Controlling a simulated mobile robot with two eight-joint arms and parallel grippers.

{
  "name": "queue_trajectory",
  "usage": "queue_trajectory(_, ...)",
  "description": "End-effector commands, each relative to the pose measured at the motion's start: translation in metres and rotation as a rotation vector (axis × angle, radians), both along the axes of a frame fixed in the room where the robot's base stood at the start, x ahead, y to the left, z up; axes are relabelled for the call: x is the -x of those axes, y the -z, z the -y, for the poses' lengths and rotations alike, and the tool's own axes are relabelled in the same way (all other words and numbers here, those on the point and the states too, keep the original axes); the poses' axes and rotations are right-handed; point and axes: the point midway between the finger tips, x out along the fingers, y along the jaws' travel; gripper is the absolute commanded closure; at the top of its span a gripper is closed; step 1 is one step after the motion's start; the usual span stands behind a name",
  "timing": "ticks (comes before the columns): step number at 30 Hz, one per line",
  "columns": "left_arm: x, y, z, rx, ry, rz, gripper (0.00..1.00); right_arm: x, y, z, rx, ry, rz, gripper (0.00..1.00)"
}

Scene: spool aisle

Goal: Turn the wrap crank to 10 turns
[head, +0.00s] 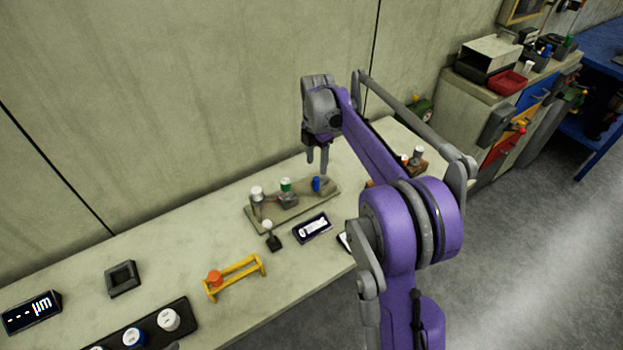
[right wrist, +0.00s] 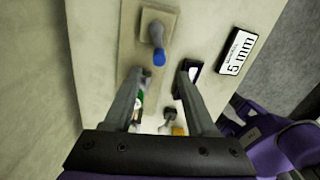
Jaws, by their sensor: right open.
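The crank's blue knob (head: 316,184) stands at the right end of a beige base plate (head: 255,224) on the bench. In the right wrist view the blue knob (right wrist: 158,58) tops a grey arm (right wrist: 156,36), just beyond my fingertips. The same plate carries a green-topped piece (head: 286,185) and a white-topped post (head: 257,193). My right gripper (head: 317,166) is open and empty, pointing down above the blue knob; no contact is visible. In the right wrist view my right gripper (right wrist: 162,78) partly hides the green piece. A small display (head: 312,228) lies in front; its text is unreadable. My left gripper is out of view.
A black tray (head: 185,310) and a micrometre display (head: 31,312) lie at left. The wall is close behind.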

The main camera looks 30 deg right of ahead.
Motion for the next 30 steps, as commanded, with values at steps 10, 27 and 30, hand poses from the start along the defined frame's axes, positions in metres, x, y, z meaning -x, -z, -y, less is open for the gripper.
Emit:
queue_trajectory(10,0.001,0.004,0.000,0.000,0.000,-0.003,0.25,0.000,0.063,0.000,0.000,0.002,0.001,0.43)
queue_trajectory(27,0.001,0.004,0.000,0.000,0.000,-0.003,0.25,0.000,0.080,0.000,0.001,0.002,0.001,0.58)
queue_trajectory(30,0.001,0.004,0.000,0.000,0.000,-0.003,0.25,0.000,0.079,0.000,0.001,0.002,0.001,0.76)
